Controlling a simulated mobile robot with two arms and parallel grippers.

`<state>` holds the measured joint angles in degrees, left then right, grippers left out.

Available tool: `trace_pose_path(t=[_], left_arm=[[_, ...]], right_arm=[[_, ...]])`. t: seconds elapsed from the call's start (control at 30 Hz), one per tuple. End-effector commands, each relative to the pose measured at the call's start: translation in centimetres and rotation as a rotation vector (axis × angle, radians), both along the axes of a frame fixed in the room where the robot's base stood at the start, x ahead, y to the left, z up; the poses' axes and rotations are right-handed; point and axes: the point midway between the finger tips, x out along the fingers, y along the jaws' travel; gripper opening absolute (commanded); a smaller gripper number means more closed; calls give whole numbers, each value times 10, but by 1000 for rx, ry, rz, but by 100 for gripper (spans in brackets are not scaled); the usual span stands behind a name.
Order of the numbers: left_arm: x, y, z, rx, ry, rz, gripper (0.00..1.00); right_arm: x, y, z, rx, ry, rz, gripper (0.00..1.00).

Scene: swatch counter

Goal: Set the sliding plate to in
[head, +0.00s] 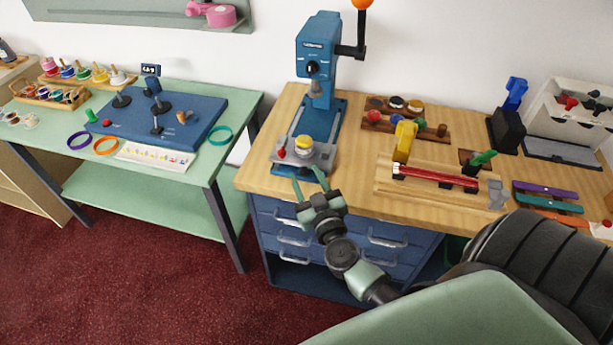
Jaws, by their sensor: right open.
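A blue press (320,65) stands on the wooden workbench, with an orange-knobbed lever at its upper right. A grey sliding plate (319,153) lies at the front of its blue base, near the bench's front edge. The plate appears to be drawn out toward me. It carries a round yellow-topped piece (304,144) and has a red knob (282,153) at its left. My right gripper (309,178) is open and empty, just in front of the plate. Its fingers point at the plate's near edge; whether they touch it I cannot tell. My left gripper is out of view.
Blue drawers (385,237) lie below the bench. A green table (232,118) with pegs and rings stands at the left.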

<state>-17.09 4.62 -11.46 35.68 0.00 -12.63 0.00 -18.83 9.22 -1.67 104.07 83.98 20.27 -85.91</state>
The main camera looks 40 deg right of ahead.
Motion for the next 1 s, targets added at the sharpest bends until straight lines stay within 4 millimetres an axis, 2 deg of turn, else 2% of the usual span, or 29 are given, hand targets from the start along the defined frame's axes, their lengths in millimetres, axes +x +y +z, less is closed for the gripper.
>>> trace_pose_path(t=[0.17, 0.2, 0.33, 0.37, 1.0], left_arm=[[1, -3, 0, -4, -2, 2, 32], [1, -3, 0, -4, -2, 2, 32], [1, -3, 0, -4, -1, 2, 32], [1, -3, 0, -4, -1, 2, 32], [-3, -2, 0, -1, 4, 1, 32]], right_arm=[[0, 0, 0, -1, 0, 0, 45], [0, 0, 0, -1, 0, 0, 39], [0, 0, 0, -1, 0, 0, 3], [0, 0, 0, -1, 0, 0, 0], [0, 0, 0, -1, 0, 0, 0]])
